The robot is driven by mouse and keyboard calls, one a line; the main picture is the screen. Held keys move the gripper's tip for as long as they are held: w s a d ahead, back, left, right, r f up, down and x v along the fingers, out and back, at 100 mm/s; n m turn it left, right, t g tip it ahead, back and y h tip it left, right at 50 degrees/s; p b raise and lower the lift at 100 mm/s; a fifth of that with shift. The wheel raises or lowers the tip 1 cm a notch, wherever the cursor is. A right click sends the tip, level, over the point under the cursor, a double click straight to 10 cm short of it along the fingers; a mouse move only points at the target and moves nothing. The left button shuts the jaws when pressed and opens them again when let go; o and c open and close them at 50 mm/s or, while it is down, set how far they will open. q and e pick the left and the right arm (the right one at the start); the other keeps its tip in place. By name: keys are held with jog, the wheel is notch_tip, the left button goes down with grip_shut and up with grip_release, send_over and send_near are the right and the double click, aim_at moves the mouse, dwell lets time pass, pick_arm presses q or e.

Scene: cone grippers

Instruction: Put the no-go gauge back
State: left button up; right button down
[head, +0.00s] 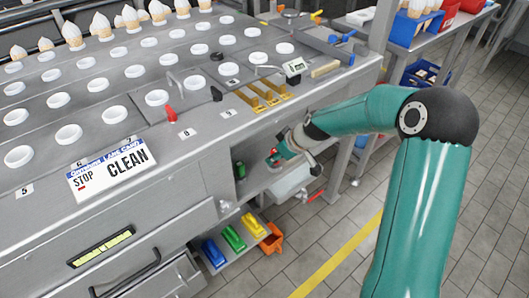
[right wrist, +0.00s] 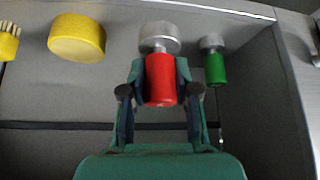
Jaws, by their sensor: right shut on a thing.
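The no-go gauge (right wrist: 160,75), with a red handle and a silver metal head, is between the fingers of my right gripper (right wrist: 160,95) in the right wrist view. The gripper is shut on the red handle, and the metal head points away from it. In the head view my right gripper (head: 282,155) reaches into an open bay under the machine's table edge, with a bit of red at its fingers. A similar gauge with a green handle (right wrist: 215,68) is just to the right of the red one. My left gripper is out of view.
A yellow round object (right wrist: 77,38) and a yellow brush (right wrist: 8,42) are left of the gauge in the bay. A grey side wall (right wrist: 270,100) bounds it on the right.

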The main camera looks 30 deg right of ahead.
jog(key=w, duration=0.1)
jog(key=w+f, duration=0.1)
jog(key=w, duration=0.1)
jog(key=shift+w+a+f, duration=0.1)
jog(key=shift+a+f, duration=0.15)
jog(key=shift+a, duration=0.15)
jog(key=shift+w+a+f+p, duration=0.25)
jog(key=shift+w+f+p, duration=0.2)
jog(key=shift+w+f, duration=0.65)
jog(key=shift+r, duration=0.1)
jog(key=c, duration=0.9)
grip_release()
jog(key=shift+o, duration=0.2)
